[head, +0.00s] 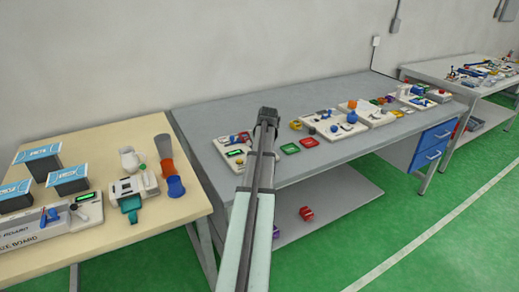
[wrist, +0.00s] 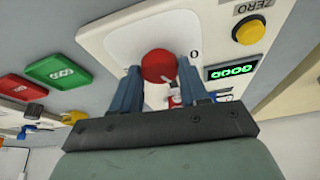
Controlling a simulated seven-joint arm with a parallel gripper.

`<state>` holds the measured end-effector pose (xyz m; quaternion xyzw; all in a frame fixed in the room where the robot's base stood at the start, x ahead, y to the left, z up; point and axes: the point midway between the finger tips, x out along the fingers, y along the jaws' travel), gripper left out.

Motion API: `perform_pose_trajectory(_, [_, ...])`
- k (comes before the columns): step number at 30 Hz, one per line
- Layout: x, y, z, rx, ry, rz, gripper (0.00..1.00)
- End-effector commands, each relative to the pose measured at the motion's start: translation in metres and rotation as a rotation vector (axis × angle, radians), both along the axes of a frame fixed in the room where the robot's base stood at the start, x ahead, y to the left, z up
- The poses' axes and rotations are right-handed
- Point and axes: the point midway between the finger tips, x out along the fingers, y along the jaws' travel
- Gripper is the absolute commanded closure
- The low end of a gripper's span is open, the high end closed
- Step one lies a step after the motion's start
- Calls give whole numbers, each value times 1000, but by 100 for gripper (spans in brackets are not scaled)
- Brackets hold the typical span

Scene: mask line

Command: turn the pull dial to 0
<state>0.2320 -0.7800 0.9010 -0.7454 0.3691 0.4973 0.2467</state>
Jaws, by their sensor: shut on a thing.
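The pull dial (wrist: 157,65) is a round red knob on a white panel (wrist: 128,28) in the wrist view. A pale mark shows near its lower right edge. A printed 0 (wrist: 194,55) stands to the upper right of the dial. My gripper (wrist: 160,78) has its two blue-grey fingers on either side of the dial, shut on it. In the head view my gripper (head: 266,118) is over the left part of the grey table, and I cannot make out the dial there.
Beside the dial are a lit green display (wrist: 231,71) and a yellow button (wrist: 249,31) marked ZERO. The grey table (head: 220,112) holds several other boards; a beige table (head: 110,250) stands at left.

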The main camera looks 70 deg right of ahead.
Motion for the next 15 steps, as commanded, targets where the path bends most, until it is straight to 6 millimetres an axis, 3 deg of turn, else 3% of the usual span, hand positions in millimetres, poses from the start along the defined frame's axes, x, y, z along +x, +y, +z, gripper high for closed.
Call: perform_pose_trajectory(15, [-2, -5, 0, 0, -1, 488, 86])
